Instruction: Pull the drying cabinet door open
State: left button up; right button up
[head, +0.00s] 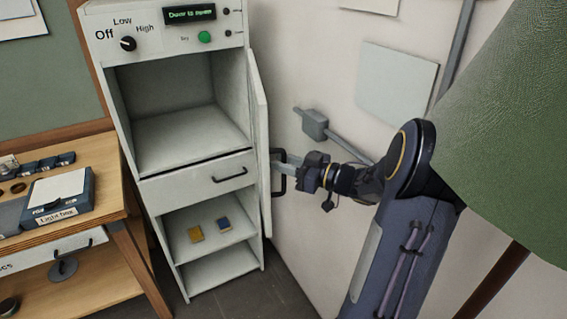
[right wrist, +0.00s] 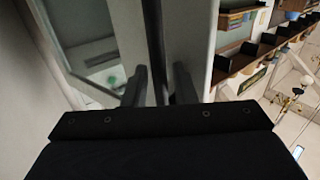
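The drying cabinet (head: 195,185) stands left of centre in the head view, with its upper chamber open to view and empty. Its narrow door (head: 258,130) is swung out to the right and shows nearly edge-on. The dark door handle (head: 277,172) is on the door's right-hand face. My right gripper (head: 285,162) is at this handle. In the right wrist view its two fingers (right wrist: 159,80) stand apart, with a dark upright bar (right wrist: 153,45) between them; whether they press on it is unclear. My left gripper is not in view.
A wooden bench (head: 110,195) with a light box (head: 60,195) stands to the left. A wall conduit box (head: 315,124) is behind my right arm. A green shade (head: 510,120) covers the right.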

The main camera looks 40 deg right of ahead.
jog(key=shift+o, duration=0.2)
jog(key=b+v, duration=0.2)
jog(key=v, duration=0.5)
jog(key=shift+s+d, duration=0.15)
jog(key=shift+s, duration=0.25)
